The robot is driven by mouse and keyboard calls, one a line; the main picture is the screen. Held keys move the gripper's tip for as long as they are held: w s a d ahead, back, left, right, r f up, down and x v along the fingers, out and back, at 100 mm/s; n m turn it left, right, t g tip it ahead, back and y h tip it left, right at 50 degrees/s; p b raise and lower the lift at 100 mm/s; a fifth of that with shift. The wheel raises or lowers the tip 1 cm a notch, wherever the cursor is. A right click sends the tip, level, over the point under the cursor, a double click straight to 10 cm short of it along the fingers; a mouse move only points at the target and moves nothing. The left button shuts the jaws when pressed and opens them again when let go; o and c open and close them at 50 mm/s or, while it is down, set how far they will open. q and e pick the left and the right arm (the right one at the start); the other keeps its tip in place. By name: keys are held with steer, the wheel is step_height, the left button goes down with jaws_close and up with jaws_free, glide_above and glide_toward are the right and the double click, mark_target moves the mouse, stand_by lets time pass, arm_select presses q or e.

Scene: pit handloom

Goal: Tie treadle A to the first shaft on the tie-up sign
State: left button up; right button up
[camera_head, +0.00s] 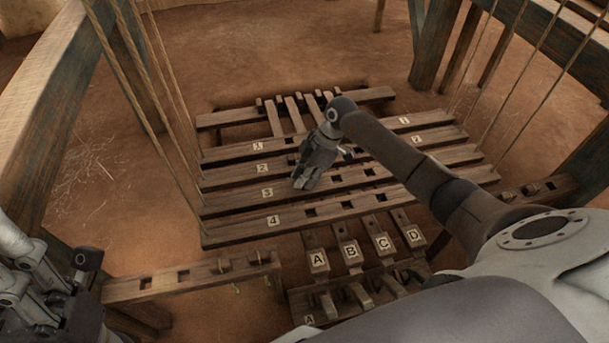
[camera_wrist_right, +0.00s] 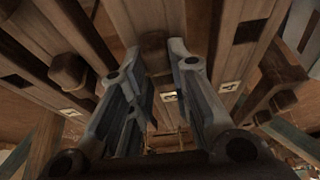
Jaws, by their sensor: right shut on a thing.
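Treadle A (camera_head: 317,262) is the leftmost of the lettered treadles, at the lower middle of the head view. Shaft 1 (camera_head: 220,153) is the farthest of the numbered wooden bars behind the treadles. My right gripper (camera_head: 304,184) points down over the middle of the bars, around shafts 2 and 3. In the right wrist view its fingers (camera_wrist_right: 152,80) are close around a brown wooden peg-like piece (camera_wrist_right: 154,46); its lower end is hidden. My left gripper (camera_head: 75,290) is at the lower left edge, partly cut off, and its jaws are unclear. I cannot make out the tie-up sign.
Treadles B (camera_head: 350,252), C (camera_head: 382,243) and D (camera_head: 414,235) stand right of A. A slotted rail (camera_head: 150,288) with pegs lies at the left front. Ropes (camera_head: 135,85) hang at the left of the bars. Loom posts stand on both sides; bare earth floor lies behind.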

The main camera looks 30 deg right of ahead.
steer(key=o, duration=1)
steer(key=shift+c, duration=0.2)
